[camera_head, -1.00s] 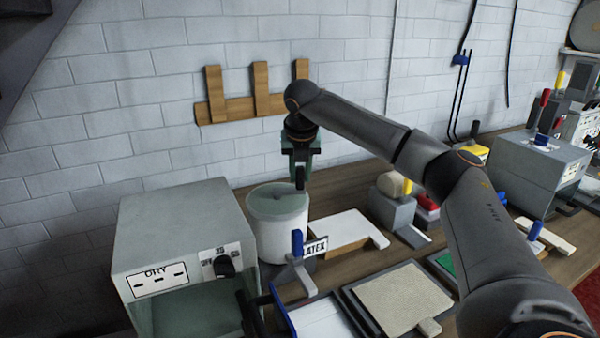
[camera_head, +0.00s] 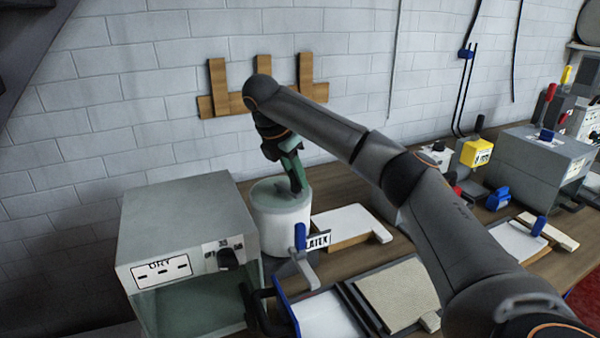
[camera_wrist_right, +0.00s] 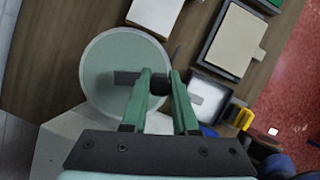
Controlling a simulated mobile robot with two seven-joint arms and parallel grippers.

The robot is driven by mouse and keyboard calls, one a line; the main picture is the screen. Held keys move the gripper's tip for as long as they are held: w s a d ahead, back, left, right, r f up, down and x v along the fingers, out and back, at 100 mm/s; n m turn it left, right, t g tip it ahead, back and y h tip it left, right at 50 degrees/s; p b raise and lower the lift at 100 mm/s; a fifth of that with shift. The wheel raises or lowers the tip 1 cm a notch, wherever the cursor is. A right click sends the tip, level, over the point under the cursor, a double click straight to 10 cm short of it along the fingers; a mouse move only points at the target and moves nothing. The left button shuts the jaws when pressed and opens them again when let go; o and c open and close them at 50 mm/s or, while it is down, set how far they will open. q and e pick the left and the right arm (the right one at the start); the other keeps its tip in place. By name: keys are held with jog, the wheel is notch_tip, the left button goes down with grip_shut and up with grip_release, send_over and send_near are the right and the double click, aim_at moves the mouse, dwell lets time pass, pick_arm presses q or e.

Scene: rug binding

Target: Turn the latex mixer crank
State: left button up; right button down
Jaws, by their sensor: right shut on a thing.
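The latex mixer (camera_head: 282,222) is a white drum with a grey-green lid, standing on the bench behind a LATEX label (camera_head: 318,241). In the right wrist view its round lid (camera_wrist_right: 110,60) carries a dark crank arm (camera_wrist_right: 126,77) ending in a dark knob (camera_wrist_right: 159,84). My right gripper (camera_head: 297,187) reaches down over the lid's right side. Its green fingers (camera_wrist_right: 160,88) are shut on the crank knob, near the lid's edge. The crank is mostly hidden by the gripper in the head view. My left gripper is not in view.
A grey DRY box (camera_head: 185,225) stands left of the mixer, close to it. A blue-handled clamp (camera_head: 300,238) stands just in front. A white board (camera_head: 347,222) and a beige mat (camera_head: 398,290) lie to the right. A wooden rack (camera_head: 262,92) hangs on the wall behind.

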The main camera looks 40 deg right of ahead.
jog(key=a+m, duration=0.1)
jog(key=m, duration=0.1)
jog(key=a+m+g, duration=0.1)
jog(key=shift+w+m+g, duration=0.15)
jog(key=shift+m+g, duration=0.15)
jog(key=shift+m, duration=0.1)
jog(key=m, duration=0.1)
jog(key=a+m+g, duration=0.1)
jog(key=w+m, duration=0.1)
jog(key=m, duration=0.1)
jog(key=shift+a+y, duration=0.3)
jog(key=shift+y, duration=0.1)
jog(key=shift+w+a+r+m, duration=0.35)
jog(key=shift+w+r+m, duration=0.3)
jog(key=shift+m, duration=0.45)
jog(key=shift+s+a+f+m+g+y, duration=0.1)
jog(key=shift+s+f+m+g+y, duration=0.25)
jog(key=shift+f+g, duration=0.3)
jog(key=shift+f, duration=0.15)
jog(key=c, duration=0.8)
grip_release()
jog(key=shift+c, duration=0.2)
jog(key=shift+o, duration=0.8)
jog(key=shift+r, duration=0.2)
